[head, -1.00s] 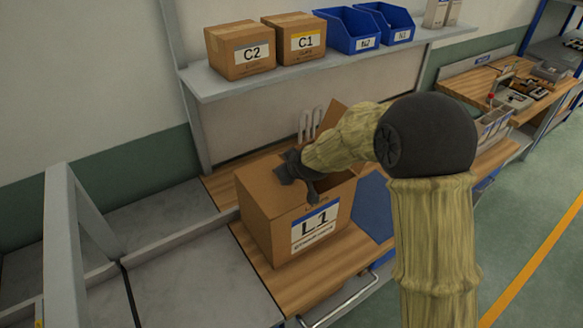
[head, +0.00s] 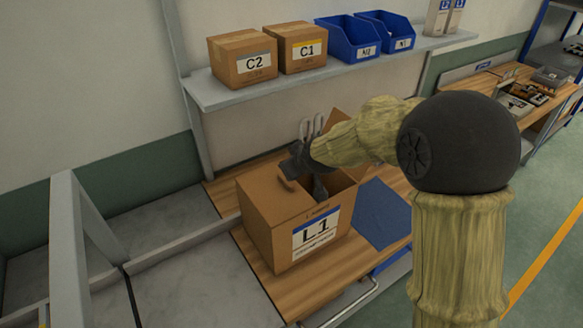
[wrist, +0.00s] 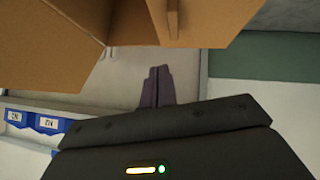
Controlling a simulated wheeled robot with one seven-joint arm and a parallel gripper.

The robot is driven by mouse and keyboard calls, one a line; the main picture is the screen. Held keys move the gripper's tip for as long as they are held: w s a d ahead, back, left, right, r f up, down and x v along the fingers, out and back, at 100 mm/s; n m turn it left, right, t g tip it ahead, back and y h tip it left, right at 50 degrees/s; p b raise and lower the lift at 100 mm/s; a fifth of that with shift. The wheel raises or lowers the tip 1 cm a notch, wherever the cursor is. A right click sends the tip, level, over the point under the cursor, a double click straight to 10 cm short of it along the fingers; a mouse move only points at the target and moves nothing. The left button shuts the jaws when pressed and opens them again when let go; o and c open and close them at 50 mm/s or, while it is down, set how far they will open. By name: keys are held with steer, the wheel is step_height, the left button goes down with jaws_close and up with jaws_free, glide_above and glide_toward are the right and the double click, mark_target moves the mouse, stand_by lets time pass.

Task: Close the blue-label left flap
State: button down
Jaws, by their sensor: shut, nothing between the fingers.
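The brown cardboard box with the blue-striped L1 label (head: 318,232) stands on the wooden bench. Its left flap (head: 262,190) lies roughly flat over the left part of the top. A right-hand flap (head: 338,124) stands up, and a dark opening shows between them, partly hidden by my gripper.
A shelf (head: 215,97) behind holds boxes C2 (head: 243,62) and C1 (head: 298,48) and blue bins (head: 350,38). Light upright prongs (head: 311,127) stand behind the box. A blue mat (head: 381,213) lies to its right. A grey frame (head: 75,230) stands at the left.

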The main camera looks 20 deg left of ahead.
steer(key=w+d+b+v, duration=0.1)
steer(key=b+v, duration=0.1)
steer(key=v, duration=0.5)
steer(key=shift+r, duration=0.15)
steer(key=s+d+f+m+g+h, duration=0.1)
steer(key=s+d+f+m, duration=0.2)
steer(key=s+d, duration=0.3)
steer(key=s+d+f+m+g+h, duration=0.2)
steer(key=s+d+f+m, duration=0.2)
steer(key=d, duration=0.8)
steer(key=s+d+f+m+g+h, duration=0.2)
steer(key=s+d+f, duration=0.3)
steer(key=s+d, duration=0.4)
steer(key=shift+f+m, duration=0.35)
steer(key=shift+m, duration=0.55)
steer(key=shift+d, duration=0.15)
